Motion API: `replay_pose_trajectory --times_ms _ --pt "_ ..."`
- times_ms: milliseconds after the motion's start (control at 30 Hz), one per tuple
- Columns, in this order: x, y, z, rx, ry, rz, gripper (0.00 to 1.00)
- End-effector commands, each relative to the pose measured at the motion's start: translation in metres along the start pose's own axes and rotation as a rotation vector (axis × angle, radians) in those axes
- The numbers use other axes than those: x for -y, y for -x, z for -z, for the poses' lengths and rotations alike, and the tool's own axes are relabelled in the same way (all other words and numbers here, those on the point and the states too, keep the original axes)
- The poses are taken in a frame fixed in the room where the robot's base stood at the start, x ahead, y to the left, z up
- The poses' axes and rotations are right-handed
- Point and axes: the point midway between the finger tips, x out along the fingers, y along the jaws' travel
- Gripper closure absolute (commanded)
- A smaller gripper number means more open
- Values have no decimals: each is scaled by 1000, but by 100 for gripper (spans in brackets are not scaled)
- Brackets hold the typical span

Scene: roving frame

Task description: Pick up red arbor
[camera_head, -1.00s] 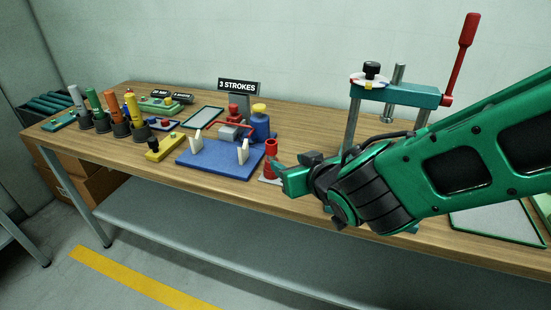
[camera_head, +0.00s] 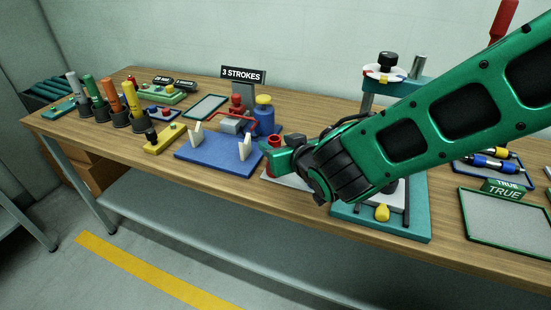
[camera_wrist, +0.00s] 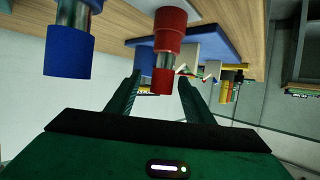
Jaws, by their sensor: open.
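The red arbor (camera_head: 273,141) stands upright near the table's front edge, right of the blue fixture board. In the wrist view the red arbor (camera_wrist: 170,32) appears upside down, with a steel neck and a red end cap. My gripper (camera_wrist: 160,80) is open, one finger on each side of the cap end. I cannot tell whether either finger touches it. The gripper (camera_head: 277,157) shows from behind in the head view. A similar blue arbor (camera_wrist: 70,52) is left in the wrist view.
The blue fixture board (camera_head: 205,165) with white uprights lies just left. A teal press (camera_head: 415,220) with a yellow knob is right, partly behind my arm. A "3 STROKES" sign (camera_head: 242,75) stands behind. A grey tray (camera_head: 505,220) lies at right.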

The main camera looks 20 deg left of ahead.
Motion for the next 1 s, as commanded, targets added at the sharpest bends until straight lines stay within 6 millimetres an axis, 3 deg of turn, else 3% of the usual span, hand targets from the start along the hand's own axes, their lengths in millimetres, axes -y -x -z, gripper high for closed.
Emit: replay_pose_trajectory --times_ms 433,767,967,1000 --pt "1 -47 0 1 -2 -1 52" --pt "1 -54 1 -1 0 -1 52" --pt "2 -54 1 0 0 -1 98" --pt "1 -54 1 0 0 -1 100"
